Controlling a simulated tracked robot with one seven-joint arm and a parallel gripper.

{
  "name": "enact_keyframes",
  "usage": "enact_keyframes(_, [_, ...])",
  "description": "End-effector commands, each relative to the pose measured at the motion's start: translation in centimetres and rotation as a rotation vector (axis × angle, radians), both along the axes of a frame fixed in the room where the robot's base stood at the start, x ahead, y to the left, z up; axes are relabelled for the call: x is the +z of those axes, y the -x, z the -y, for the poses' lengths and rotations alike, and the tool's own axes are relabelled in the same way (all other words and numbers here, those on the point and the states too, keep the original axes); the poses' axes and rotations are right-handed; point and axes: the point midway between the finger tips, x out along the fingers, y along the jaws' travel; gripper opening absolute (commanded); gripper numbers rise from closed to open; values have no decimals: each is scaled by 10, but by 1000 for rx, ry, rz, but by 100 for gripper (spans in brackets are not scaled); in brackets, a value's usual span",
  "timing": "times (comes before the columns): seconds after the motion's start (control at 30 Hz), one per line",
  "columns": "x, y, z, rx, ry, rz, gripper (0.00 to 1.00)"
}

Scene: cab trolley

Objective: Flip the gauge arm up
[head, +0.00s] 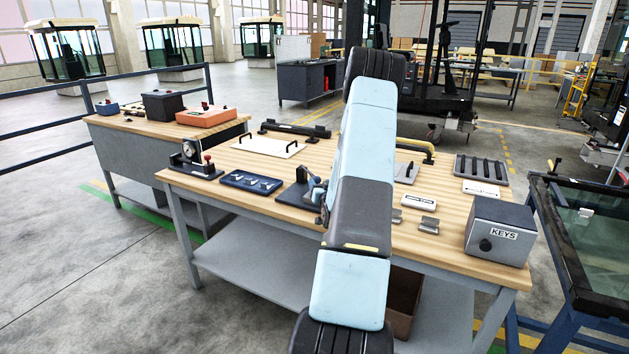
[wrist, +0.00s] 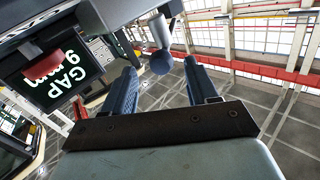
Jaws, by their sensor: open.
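A grey lever with a dark ball end (wrist: 161,60) hangs from a dark fixture at the top of the wrist view. I take it for the gauge arm. My gripper (wrist: 160,66) is open, with its two blue-grey fingers on either side of the ball; I cannot tell whether either touches it. A black panel reading "GAP 9 mm" (wrist: 70,76) and a red part (wrist: 42,63) show at the left. In the head view, my gripper is by a dark-based fixture (head: 294,194) at the bench's front edge, and my arm partly hides this area.
The wooden bench (head: 250,178) also holds a dial device with a red knob (head: 193,158), a blue tray (head: 251,181), a white plate with handles (head: 268,147) and a grey "KEYS" box (head: 499,231). A glass-topped blue-framed table (head: 598,235) stands at the right.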

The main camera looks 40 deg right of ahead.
Motion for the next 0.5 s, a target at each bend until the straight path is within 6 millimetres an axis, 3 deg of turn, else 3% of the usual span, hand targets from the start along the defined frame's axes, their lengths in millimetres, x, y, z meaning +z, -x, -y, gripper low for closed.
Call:
enact_keyframes(0.2, [0, -31, 16, 0, 0, 1, 58])
enact_keyframes(0.5, [0, -49, 24, 1, 0, 0, 58])
